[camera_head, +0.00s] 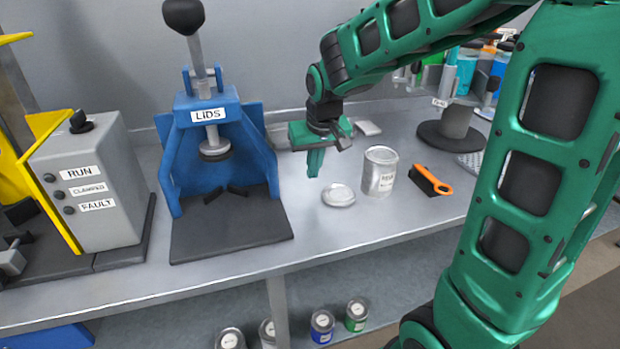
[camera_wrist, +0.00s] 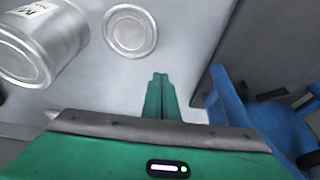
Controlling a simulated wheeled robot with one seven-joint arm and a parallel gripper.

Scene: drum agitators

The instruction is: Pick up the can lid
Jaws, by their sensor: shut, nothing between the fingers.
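The can lid (camera_head: 339,195) is a round silver disc lying flat on the metal bench. It also shows in the wrist view (camera_wrist: 130,30), at the top, beyond my fingertips. My gripper (camera_head: 314,168) is shut and empty, pointing down above the bench, up and to the left of the lid in the head view. In the wrist view its closed green fingers (camera_wrist: 159,80) show below and to the right of the lid, apart from it. A silver can (camera_head: 380,172) with a label stands upright just right of the lid.
A blue press marked LIDS (camera_head: 212,130) stands left of my gripper. An orange-handled brush (camera_head: 430,181) lies right of the can. A grey control box (camera_head: 88,185) is at far left. The bench (camera_head: 335,232) in front of the lid is clear. Several cans sit below.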

